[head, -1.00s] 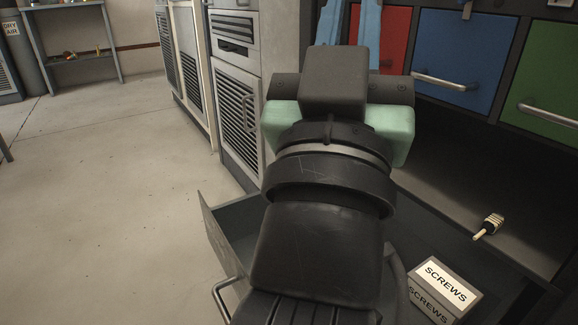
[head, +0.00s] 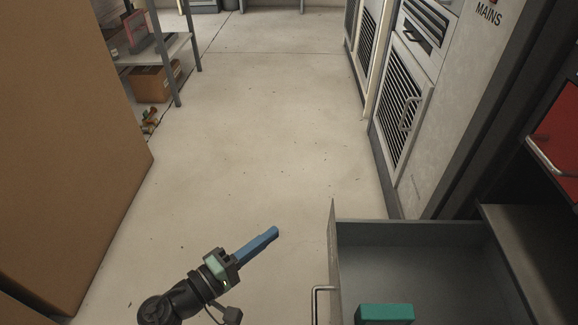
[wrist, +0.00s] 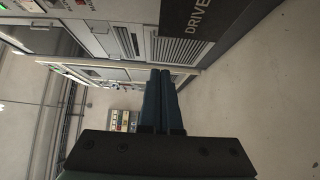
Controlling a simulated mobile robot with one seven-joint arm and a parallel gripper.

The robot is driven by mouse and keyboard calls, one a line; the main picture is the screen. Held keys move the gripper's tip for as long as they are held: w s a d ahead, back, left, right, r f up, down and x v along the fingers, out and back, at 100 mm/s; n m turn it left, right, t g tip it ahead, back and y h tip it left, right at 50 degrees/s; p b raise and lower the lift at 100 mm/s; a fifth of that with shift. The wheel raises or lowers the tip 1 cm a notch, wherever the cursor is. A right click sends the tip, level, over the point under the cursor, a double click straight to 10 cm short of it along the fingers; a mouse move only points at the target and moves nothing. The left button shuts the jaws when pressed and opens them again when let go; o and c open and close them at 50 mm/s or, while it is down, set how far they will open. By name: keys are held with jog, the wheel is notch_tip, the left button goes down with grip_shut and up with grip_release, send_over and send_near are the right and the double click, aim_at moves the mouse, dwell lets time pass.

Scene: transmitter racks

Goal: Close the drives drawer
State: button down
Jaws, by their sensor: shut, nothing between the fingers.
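The open drawer (head: 334,265) is at the lower right of the head view, pulled out over the floor, with a metal bar handle (head: 316,300) on its front. A green block (head: 385,315) is inside it. In the wrist view, a dark panel lettered "DRIVE" (wrist: 192,20) is at the top, its lettering cut off by the frame edge; it appears to be the drawer front. My gripper (head: 275,233) is left of the drawer front, apart from it, above the floor. Its blue fingers (wrist: 165,75) are shut together and empty.
Grey cabinets (head: 405,110) with louvred doors line the right side, and a red drawer front (head: 560,135) is at the far right. A large brown box (head: 65,150) stands at the left, with a metal shelf (head: 150,50) behind it. The floor between is clear.

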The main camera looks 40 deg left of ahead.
jog(key=w+d+b, duration=0.5)
jog(key=w, duration=0.6)
jog(key=shift+w+d, duration=0.1)
jog(key=shift+d, duration=0.05)
jog(key=w+d, duration=0.5)
jog(key=d, duration=0.2)
jog(key=w+d, duration=0.5)
jog(key=d, duration=0.3)
jog(key=w+d+b, duration=0.1)
jog(key=w+d, duration=0.4)
jog(key=d, duration=0.3)
jog(key=shift+w+d, duration=0.1)
jog(key=shift+w, duration=0.2)
